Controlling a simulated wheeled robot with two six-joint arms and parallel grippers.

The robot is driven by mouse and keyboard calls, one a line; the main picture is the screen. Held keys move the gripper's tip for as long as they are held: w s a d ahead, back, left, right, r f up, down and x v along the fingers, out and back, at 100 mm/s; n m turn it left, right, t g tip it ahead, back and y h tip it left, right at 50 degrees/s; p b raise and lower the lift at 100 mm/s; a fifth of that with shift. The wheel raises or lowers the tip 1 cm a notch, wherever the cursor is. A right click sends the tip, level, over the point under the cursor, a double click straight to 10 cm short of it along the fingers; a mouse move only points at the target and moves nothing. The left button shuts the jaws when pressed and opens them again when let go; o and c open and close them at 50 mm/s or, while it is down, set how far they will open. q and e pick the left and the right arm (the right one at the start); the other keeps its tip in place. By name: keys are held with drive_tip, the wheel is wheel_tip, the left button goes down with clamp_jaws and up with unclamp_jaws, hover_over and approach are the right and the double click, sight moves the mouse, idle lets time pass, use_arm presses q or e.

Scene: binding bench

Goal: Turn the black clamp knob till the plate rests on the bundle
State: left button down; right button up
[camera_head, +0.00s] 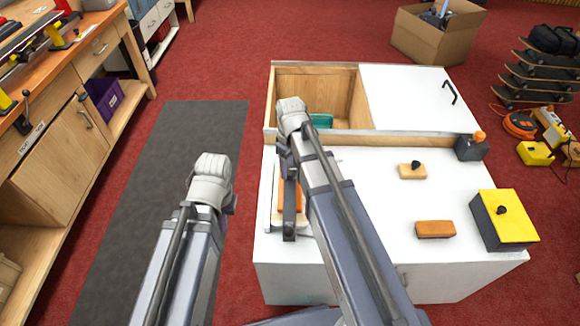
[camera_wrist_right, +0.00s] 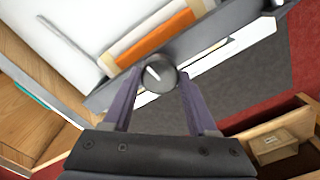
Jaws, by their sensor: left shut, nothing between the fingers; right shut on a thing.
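In the right wrist view the black clamp knob (camera_wrist_right: 158,75), a round dark knob with a white pointer line, sits between the purple fingers of my right gripper (camera_wrist_right: 160,84), which is shut on it. Behind the knob runs the dark grey clamp bar (camera_wrist_right: 213,42). The bundle, cream with an orange strip (camera_wrist_right: 155,44), lies by the bar; the bar (camera_head: 289,218) and bundle (camera_head: 290,192) also show in the head view. I cannot tell whether the plate touches the bundle. In the head view my right arm hides the knob. My left gripper (camera_head: 213,180) is over the grey mat, shut and empty, fingers hidden.
On the white bench top (camera_head: 365,245) are a cream block with a black knob (camera_head: 411,171), an orange block (camera_head: 435,229), a yellow-topped box (camera_head: 503,216) and a grey block with an orange ball (camera_head: 471,149). An open wooden compartment (camera_head: 340,95) lies behind.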

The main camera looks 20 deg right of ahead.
sight(290, 169)
drive_tip(key=shift+w, duration=0.1)
idle(0.3)
drive_tip(key=o, duration=1.4)
drive_tip(key=shift+r, duration=0.1)
wheel_tip(290, 169, up, 8)
drive_tip(key=p, duration=0.7)
drive_tip(key=shift+p, duration=0.4)
drive_tip(key=s+a+m, duration=0.1)
drive_tip(key=s+a, duration=0.2)
drive_tip(key=s, duration=0.2)
drive_tip(key=s+a+r+m+p, duration=0.1)
drive_tip(key=s+a, duration=0.3)
drive_tip(key=s, duration=0.1)
drive_tip(key=s+a+m+h, duration=0.1)
drive_tip(key=s+a, duration=0.2)
drive_tip(key=s, duration=0.2)
drive_tip(key=shift+a+r+p, duration=0.15)
drive_tip(key=shift+r+p, duration=0.1)
drive_tip(key=shift+p, duration=0.05)
